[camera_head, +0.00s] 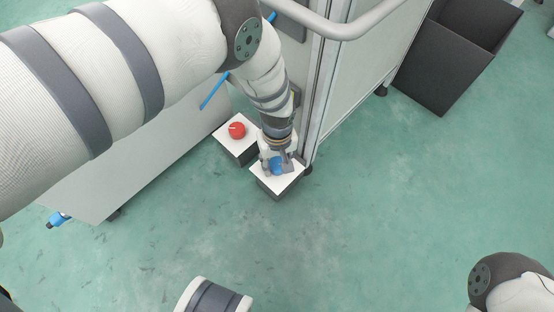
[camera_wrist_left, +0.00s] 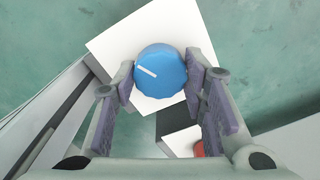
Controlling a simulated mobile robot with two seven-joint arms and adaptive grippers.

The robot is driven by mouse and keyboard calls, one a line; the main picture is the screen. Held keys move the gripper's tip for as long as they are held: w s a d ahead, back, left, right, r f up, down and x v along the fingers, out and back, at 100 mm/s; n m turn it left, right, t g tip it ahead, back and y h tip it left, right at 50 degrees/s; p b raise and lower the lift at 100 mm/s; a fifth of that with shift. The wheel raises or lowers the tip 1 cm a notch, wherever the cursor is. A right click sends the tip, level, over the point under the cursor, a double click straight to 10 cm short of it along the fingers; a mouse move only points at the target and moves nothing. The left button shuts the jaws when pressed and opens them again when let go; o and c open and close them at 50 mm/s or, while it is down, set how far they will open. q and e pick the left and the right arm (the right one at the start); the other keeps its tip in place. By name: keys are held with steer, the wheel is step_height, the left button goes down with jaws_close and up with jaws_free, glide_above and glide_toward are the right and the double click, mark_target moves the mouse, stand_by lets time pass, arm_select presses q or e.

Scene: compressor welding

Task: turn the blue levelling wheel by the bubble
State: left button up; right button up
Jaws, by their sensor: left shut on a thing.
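The blue wheel (camera_wrist_left: 160,72) sits on top of a white-topped block and has a white pointer line, which points to the upper left in the left wrist view. In the head view the blue wheel (camera_head: 277,166) shows between the fingers of my left gripper (camera_head: 278,168). That gripper is shut on the wheel, with one finger on each side; it also shows in the left wrist view (camera_wrist_left: 161,82). The wheel's block (camera_head: 290,181) stands on the floor. My right gripper is not in view. I cannot make out a bubble in either view.
A red knob (camera_head: 237,130) sits on a second white-topped block (camera_head: 222,134) beside the first. A cabinet (camera_head: 345,85) with a metal frame stands close to the right of my left wrist. A dark open bin (camera_head: 440,75) is at the upper right. The green floor in front is clear.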

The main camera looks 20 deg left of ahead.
mark_target(277, 163)
arm_select(q)
steer(key=m, duration=0.5)
steer(key=shift+m, duration=0.3)
steer(key=m, duration=0.5)
steer(key=shift+m, duration=0.3)
steer(key=o, duration=1.2)
steer(key=shift+c, duration=0.2)
step_height(277, 163, up, 12)
